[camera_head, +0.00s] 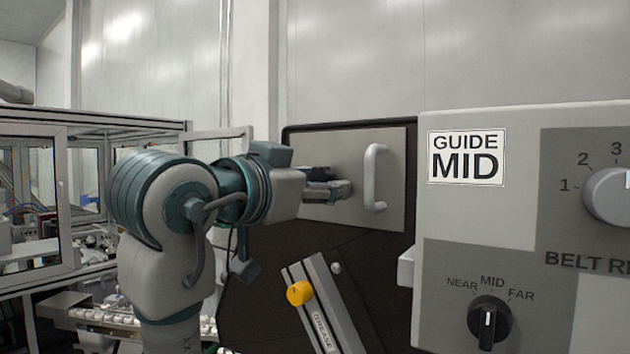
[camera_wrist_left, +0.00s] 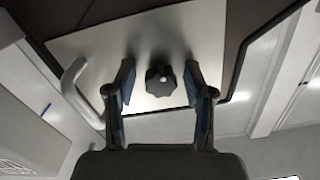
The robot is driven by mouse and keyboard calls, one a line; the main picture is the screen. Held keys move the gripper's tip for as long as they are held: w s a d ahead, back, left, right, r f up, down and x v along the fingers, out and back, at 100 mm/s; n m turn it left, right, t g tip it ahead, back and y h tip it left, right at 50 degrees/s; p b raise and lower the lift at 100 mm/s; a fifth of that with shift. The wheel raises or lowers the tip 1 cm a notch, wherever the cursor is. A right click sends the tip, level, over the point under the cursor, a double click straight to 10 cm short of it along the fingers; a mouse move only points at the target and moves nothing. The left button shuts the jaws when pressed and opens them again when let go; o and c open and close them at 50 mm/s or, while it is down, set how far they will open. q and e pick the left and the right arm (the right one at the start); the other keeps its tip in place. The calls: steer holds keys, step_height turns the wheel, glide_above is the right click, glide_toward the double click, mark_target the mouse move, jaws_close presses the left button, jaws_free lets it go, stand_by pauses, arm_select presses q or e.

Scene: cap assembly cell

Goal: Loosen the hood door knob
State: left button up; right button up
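The hood door knob (camera_wrist_left: 160,80) is a dark lobed knob on a light metal door panel (camera_wrist_left: 95,50). In the left wrist view it sits between the two open fingers of my left gripper (camera_wrist_left: 158,92), with a gap on each side. In the head view my left gripper (camera_head: 330,190) is at the left part of the door panel (camera_head: 398,185), to the left of the door handle (camera_head: 375,178). The knob is hidden there behind the gripper. My right gripper is in neither view.
A grey control box (camera_head: 465,215) with a "GUIDE MID" label stands at the right, close to the door panel. A yellow knob (camera_head: 299,293) on a slanted metal bar is below my left gripper. A framed machine enclosure (camera_head: 60,215) is at the left.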

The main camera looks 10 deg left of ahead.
arm_select(q)
steer(key=shift+s+r, duration=0.2)
steer(key=shift+s, duration=0.15)
steer(key=v, duration=1.1)
steer(key=shift+a+f, duration=0.2)
steer(key=shift+a, duration=0.05)
